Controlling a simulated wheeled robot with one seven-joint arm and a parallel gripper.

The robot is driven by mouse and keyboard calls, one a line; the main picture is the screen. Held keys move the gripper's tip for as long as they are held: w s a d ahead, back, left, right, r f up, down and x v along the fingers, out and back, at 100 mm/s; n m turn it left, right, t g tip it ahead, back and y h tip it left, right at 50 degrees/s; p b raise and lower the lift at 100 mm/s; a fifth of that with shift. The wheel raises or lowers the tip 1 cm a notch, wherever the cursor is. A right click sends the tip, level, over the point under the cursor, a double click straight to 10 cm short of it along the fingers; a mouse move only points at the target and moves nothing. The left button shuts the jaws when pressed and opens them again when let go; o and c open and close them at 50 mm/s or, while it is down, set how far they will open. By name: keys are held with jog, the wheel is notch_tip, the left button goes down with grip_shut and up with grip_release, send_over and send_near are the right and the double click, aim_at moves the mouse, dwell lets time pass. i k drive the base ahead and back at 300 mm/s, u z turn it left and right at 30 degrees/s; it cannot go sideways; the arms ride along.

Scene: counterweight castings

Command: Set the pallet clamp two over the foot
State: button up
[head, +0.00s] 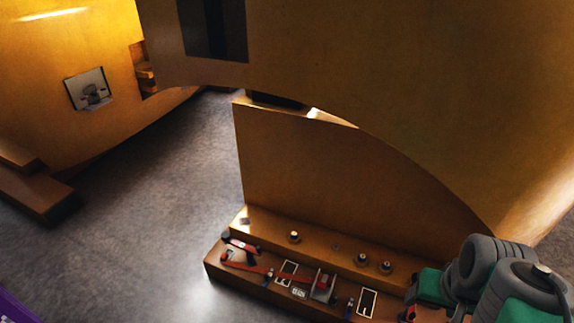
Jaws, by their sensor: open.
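Small clamp-like parts lie on the orange-brown ledge (222,274) at the base of a casting; which one is pallet clamp two, I cannot tell. A red-and-dark clamp-like part (240,245) lies at the ledge's left end, with a long red bar (248,266) beside it. A metal clamp-like part with red on it (322,285) stands near the middle. White-outlined rectangles mark the ledge, one left of that part (280,278) and one to its right (368,302). Which part is the foot is unclear. My grey-and-green arm fills the lower right; my gripper's fingertips do not show.
Several round metal studs, one of them on the left (294,237), stand on the raised step behind. A tall orange casting wall (330,165) rises behind the ledge. Grey floor (150,210) is open to the left. A stepped block (35,190) stands at far left.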

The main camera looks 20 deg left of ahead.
aim_at(241, 243)
jog(key=u, duration=1.65)
jog(key=i, duration=0.95)
jog(key=u, duration=0.9)
jog(key=i, duration=1)
jog(key=u, duration=0.65)
